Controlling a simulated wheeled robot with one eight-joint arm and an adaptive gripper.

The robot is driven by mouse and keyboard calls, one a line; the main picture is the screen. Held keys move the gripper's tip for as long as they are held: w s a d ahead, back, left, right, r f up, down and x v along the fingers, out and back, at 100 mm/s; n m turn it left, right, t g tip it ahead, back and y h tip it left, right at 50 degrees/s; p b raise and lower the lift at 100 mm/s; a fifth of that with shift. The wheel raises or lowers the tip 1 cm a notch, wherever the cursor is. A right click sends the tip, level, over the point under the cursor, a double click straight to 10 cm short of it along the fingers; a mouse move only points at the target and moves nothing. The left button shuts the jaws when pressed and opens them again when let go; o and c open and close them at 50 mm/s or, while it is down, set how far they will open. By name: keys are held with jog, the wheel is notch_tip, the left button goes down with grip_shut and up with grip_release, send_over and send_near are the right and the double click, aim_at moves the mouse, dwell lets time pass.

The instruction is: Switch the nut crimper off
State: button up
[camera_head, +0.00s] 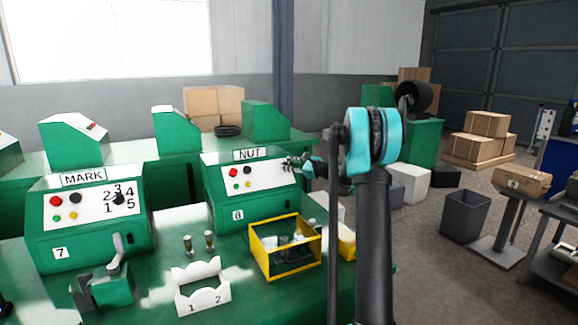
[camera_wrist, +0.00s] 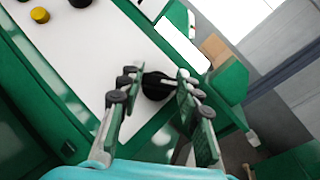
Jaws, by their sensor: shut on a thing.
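The nut crimper (camera_head: 228,212) is a green machine labelled NUT and numbered 8, with a white sloped panel (camera_head: 265,178). On the panel's left are a red button (camera_head: 234,172), a black button (camera_head: 247,170), a yellow one (camera_head: 248,184) and a green one (camera_head: 237,186). My gripper (camera_head: 287,163) is at the panel's right end. In the wrist view my gripper (camera_wrist: 155,90) has its fingers on both sides of a black rotary knob (camera_wrist: 156,86) with a pale pointer mark, and is shut on it. The fingers hide the knob in the head view.
The mark crimper (camera_head: 85,240), numbered 7, stands to the left. A yellow-edged bin (camera_head: 285,268) with parts and a white two-place holder (camera_head: 203,290) stand in front on the green bench. Behind is another green bench with machines and cartons (camera_head: 215,102).

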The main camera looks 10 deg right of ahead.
jog(key=n+g, duration=0.2)
jog(key=n, duration=0.1)
jog(key=n+g+y, duration=0.1)
jog(key=n+g, duration=0.1)
jog(key=n, duration=0.1)
jog(key=shift+w+r+n+g, duration=0.1)
jog(key=shift+n+g, duration=0.2)
jog(key=n+g, duration=0.3)
jog(key=n, duration=0.2)
jog(key=shift+h, duration=0.4)
jog(key=shift+g, duration=0.3)
jog(key=o, duration=1.2)
jog(key=shift+c, duration=0.2)
jog(key=shift+d+r, duration=0.1)
jog(key=v, duration=1.1)
jog(key=shift+d+r, duration=0.3)
